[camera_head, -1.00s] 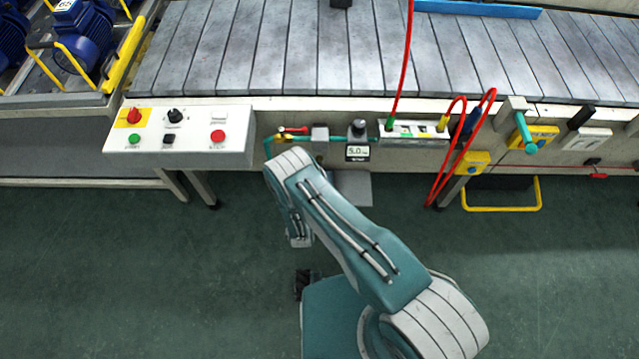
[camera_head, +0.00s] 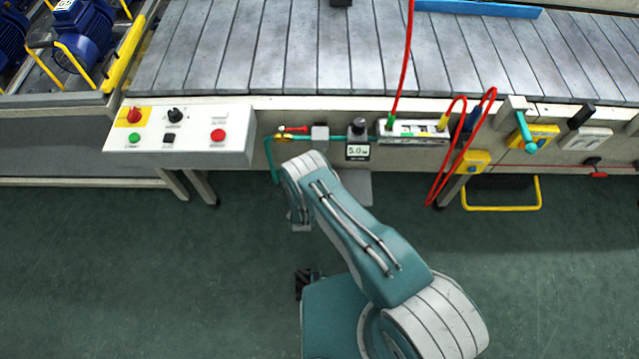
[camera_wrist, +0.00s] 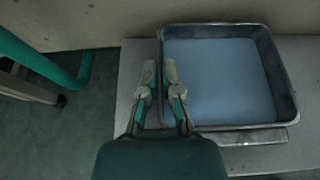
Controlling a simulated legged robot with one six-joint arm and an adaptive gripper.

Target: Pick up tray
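The tray (camera_wrist: 283,75) is a shallow metal pan with a dark rim and a flat blue-grey inside. It sits on a pale shelf in the right half of the wrist view. My gripper (camera_wrist: 159,68) is at its left side, with the two fingers apart and a narrow gap between them. The left finger is outside the tray and the right finger overlaps its left rim. I cannot tell whether either finger touches the rim. In the head view the tray is not visible, and my arm covers part of that area.
A slatted conveyor (camera_head: 300,50) runs across the back. A control box (camera_head: 180,145) with buttons is at left. A teal pipe (camera_wrist: 45,65) stands left of the shelf (camera_wrist: 135,60). Red hoses (camera_head: 460,150) hang at right. The green floor in front is mostly clear.

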